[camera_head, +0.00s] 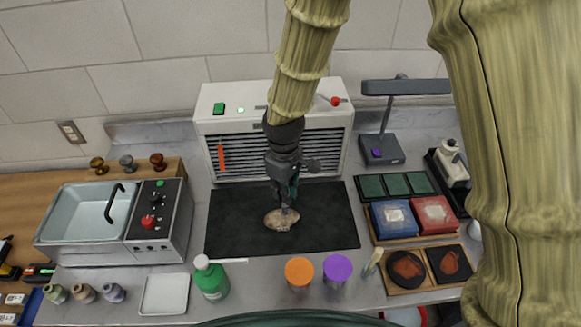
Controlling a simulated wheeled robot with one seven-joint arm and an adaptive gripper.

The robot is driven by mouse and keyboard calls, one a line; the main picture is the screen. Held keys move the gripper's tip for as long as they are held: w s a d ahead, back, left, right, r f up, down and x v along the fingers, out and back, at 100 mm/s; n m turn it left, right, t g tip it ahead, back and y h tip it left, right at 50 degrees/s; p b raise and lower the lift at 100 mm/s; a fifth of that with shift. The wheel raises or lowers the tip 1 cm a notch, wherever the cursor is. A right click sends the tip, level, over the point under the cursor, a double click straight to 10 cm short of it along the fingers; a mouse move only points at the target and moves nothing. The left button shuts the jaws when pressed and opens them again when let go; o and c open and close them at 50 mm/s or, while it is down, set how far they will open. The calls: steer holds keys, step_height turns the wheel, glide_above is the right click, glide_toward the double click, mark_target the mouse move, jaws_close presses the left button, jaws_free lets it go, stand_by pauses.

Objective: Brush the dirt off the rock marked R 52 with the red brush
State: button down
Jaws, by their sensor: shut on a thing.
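A brown and pale rock (275,221) lies on the black mat (235,235) in the middle of the bench. No mark can be read on it. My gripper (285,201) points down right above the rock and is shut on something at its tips. A small greyish tip shows between the fingers and the rock, overlapping the rock's top edge. I cannot tell whether it touches the rock. The fingers hide most of what is held, and no red brush can be made out there.
Behind the mat stands a white grilled cabinet (240,125). In front are a green bottle (211,280), orange pot (299,272), purple pot (337,270) and white tray (164,294).

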steer(key=shift+d, duration=0.45)
step_height(320, 180, up, 3)
steer(key=shift+w+f+p, duration=0.15)
steer(key=shift+f+p, duration=0.05)
steer(key=shift+p, duration=0.65)
steer(key=shift+s+r+p, duration=0.2)
steer(key=shift+r+p, duration=0.35)
steer(key=shift+r, duration=0.2)
step_height(320, 180, up, 2)
steer(key=shift+w+p, duration=0.1)
steer(key=shift+p, duration=0.75)
steer(key=shift+r+p, duration=0.5)
steer(key=shift+r, duration=0.5)
